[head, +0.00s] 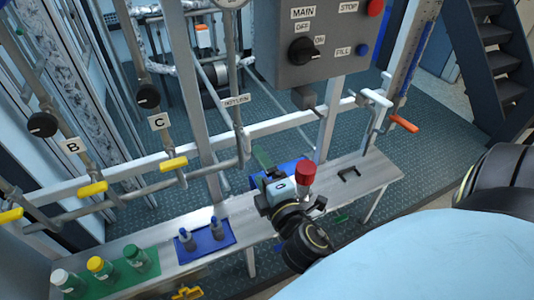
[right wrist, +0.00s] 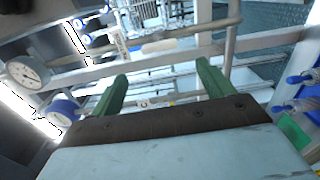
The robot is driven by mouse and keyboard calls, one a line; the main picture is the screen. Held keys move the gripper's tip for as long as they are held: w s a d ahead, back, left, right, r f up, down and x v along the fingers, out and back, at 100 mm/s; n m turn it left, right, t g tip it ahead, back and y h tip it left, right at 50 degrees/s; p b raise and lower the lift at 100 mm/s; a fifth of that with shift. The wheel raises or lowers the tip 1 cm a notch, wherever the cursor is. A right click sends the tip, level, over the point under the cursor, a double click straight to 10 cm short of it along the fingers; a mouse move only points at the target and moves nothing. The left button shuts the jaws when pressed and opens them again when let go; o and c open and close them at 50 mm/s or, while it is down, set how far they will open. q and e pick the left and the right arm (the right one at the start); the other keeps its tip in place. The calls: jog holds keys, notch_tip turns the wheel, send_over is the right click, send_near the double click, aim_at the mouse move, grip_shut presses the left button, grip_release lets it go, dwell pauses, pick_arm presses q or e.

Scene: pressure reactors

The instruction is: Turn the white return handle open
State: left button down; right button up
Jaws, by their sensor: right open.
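A small white lever-like piece (head: 246,62) shows on the upright grey pipe in the head view, above a white label (head: 236,99) too small to read surely. I cannot be certain that it is the return handle. My right gripper (head: 268,157) is above the bench, below and to the right of that label, and apart from the pipe. In the right wrist view its two green fingers (right wrist: 160,85) are spread wide with nothing between them. A grey pipe (right wrist: 190,39) and a white label (right wrist: 118,46) lie beyond the fingertips. My left gripper is not in view.
The bench (head: 372,182) carries a blue mat (head: 222,243) and capped bottles (head: 98,268). A red-topped item (head: 305,172) shows beside my right gripper. Yellow handles (head: 174,164), an orange handle (head: 403,123) and a control box (head: 310,45) surround the frame.

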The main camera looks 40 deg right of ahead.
jog(key=shift+b+v, duration=0.4)
jog(key=shift+v, duration=1.1)
